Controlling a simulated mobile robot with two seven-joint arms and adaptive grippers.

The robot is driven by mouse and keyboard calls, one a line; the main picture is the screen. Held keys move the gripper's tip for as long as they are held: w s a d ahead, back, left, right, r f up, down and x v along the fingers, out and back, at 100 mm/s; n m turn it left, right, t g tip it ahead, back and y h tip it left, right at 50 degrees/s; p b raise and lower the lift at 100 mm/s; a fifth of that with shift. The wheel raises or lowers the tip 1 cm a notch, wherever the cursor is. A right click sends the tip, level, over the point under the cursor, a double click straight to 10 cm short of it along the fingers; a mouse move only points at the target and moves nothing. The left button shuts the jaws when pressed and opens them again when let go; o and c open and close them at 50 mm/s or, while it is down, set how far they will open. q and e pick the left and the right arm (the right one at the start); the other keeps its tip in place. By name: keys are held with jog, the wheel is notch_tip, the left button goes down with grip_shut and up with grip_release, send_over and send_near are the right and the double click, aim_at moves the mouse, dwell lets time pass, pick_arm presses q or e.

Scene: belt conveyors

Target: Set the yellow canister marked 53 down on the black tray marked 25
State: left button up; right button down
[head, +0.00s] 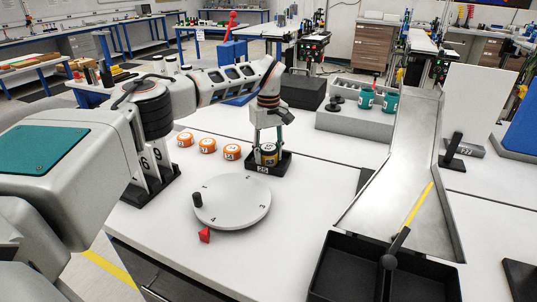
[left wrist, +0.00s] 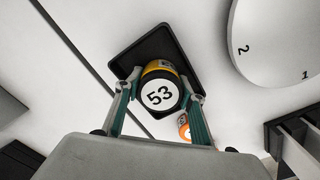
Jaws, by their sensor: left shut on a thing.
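The yellow canister marked 53 (head: 268,157) is upright at the black tray marked 25 (head: 263,169), within its outline. My left gripper (head: 268,142) comes down from above and is shut on the canister. In the left wrist view the canister's white lid (left wrist: 160,95) reads 53 and sits between the two fingers (left wrist: 161,88). The tray (left wrist: 155,42) shows behind it, partly hidden by the canister and fingers. I cannot tell whether the canister's base touches the tray. My right gripper is not in view.
Several orange-and-white canisters (head: 208,146) stand left of the tray. A round numbered turntable (head: 232,204) with a black knob is in front. A metal chute (head: 395,165) runs down at right to black bins (head: 345,268). A grey rack holds teal cups (head: 366,98).

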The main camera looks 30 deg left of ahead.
aim_at(268, 147)
pick_arm(q)
jog(key=shift+r, duration=0.1)
jog(key=o, duration=1)
jog(key=shift+f, duration=0.2)
jog(key=shift+r, duration=0.15)
notch_tip(268, 147, up, 12)
jog(key=shift+r+p, duration=0.1)
jog(key=shift+p, duration=0.45)
